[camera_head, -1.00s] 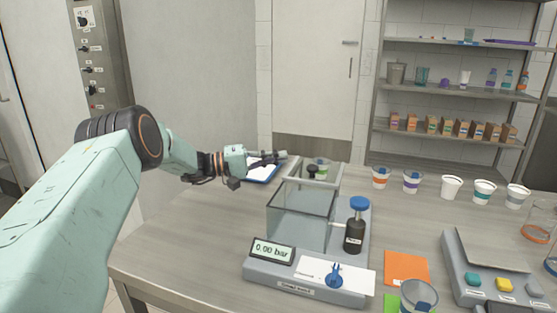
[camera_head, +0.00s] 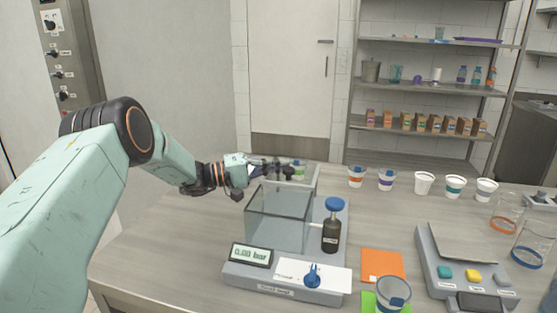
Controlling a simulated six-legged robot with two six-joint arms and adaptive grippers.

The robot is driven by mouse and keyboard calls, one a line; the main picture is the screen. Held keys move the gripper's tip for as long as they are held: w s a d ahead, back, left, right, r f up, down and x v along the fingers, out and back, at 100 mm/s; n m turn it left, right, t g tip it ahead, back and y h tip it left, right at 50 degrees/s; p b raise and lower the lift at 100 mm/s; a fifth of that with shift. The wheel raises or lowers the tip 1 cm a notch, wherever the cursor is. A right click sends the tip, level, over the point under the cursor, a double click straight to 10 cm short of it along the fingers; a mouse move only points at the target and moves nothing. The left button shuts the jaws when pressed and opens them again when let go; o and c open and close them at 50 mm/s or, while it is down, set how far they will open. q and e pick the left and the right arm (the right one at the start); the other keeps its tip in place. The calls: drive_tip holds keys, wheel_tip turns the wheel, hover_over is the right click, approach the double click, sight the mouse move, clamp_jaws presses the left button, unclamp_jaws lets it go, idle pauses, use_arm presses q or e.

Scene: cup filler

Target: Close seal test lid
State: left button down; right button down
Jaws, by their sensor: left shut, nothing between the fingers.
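The seal tester (camera_head: 240,277) stands on the table. Its clear box-shaped chamber (camera_head: 278,220) looks empty. The lid (camera_head: 315,178), a clear plate with a pale frame, is raised at the chamber's back edge, so the chamber is open on top. My left gripper (camera_head: 287,167) is shut and empty, at the upper left part of the raised lid. It overlaps the lid in the picture and hides the lid's left part and knob; I cannot tell whether it touches. My right gripper is not in view.
A blue-capped bottle (camera_head: 332,228) stands at the chamber's right. The gauge display (camera_head: 251,255) and a blue knob (camera_head: 312,276) are in front. A green-banded cup (camera_head: 299,170) shows behind the lid. Several cups line the back right, with a button box (camera_head: 465,250) nearer.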

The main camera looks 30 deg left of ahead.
use_arm(q)
drive_tip(key=shift+d, duration=0.3)
drive_tip(key=shift+s, duration=0.1)
drive_tip(key=shift+a, duration=0.1)
drive_tip(key=shift+s+a, duration=0.1)
drive_tip(key=shift+s, duration=0.1)
drive_tip(key=shift+s+p, duration=0.3)
drive_tip(key=s+d+p, duration=0.3)
drive_tip(key=s, duration=0.8)
drive_tip(key=shift+d+p, duration=0.2)
drive_tip(key=shift+p, duration=0.15)
drive_tip(key=shift+f, duration=0.15)
